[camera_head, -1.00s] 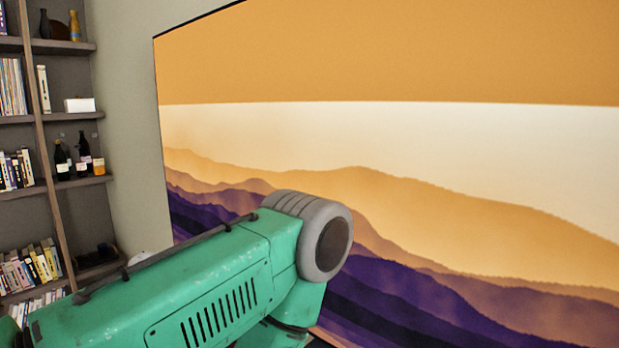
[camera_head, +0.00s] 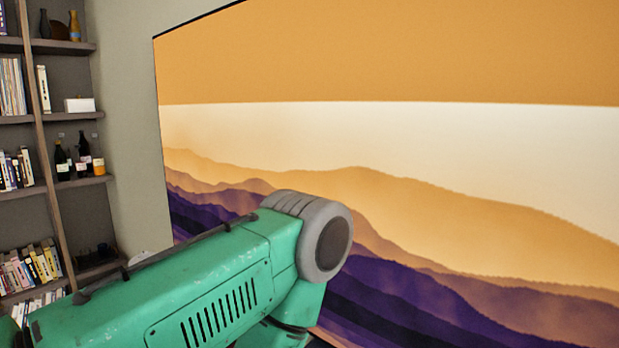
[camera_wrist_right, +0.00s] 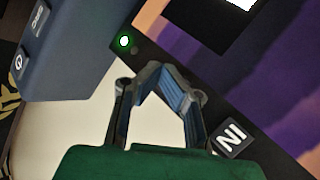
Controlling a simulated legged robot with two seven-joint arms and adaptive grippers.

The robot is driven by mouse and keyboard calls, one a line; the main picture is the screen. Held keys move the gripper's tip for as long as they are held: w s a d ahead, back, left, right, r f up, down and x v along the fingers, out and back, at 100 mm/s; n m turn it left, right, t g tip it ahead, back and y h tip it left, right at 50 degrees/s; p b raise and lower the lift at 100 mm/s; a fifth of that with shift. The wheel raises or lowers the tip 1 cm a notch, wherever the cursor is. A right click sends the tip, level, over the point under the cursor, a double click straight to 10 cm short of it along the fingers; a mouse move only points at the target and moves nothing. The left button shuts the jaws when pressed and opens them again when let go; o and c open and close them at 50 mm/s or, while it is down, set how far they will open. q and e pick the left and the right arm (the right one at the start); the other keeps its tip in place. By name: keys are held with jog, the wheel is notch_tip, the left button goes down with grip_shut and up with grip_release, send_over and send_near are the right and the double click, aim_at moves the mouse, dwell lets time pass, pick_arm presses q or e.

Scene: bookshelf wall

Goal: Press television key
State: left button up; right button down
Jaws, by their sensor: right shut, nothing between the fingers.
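A large television (camera_head: 400,150) fills the middle and right of the head view; its screen shows orange and purple hills. In the right wrist view, its dark lower frame (camera_wrist_right: 190,98) runs diagonally. A round green light (camera_wrist_right: 124,41) glows on the frame, up and left of the fingers. A dark key (camera_wrist_right: 233,138) marked "IN", turned in the picture, sits on the frame to the right. My right gripper (camera_wrist_right: 158,72) is shut and empty, its fingertips in front of the frame between light and key. Whether they touch it I cannot tell. My left gripper is not in view.
A blue-grey box (camera_wrist_right: 65,45) with small marked keys stands close to the left of my right gripper. A pale surface (camera_wrist_right: 65,130) lies below it. A bookshelf (camera_head: 40,130) with books and bottles stands at the left in the head view.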

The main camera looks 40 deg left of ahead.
jog(key=shift+w+r, duration=0.1)
jog(key=shift+w, duration=0.3)
jog(key=shift+w, duration=0.2)
dwell(0.4)
jog(key=shift+s, duration=0.7)
jog(key=s, duration=0.6)
jog(key=shift+a+p, duration=0.15)
jog(key=shift+p, duration=0.2)
dwell(1.0)
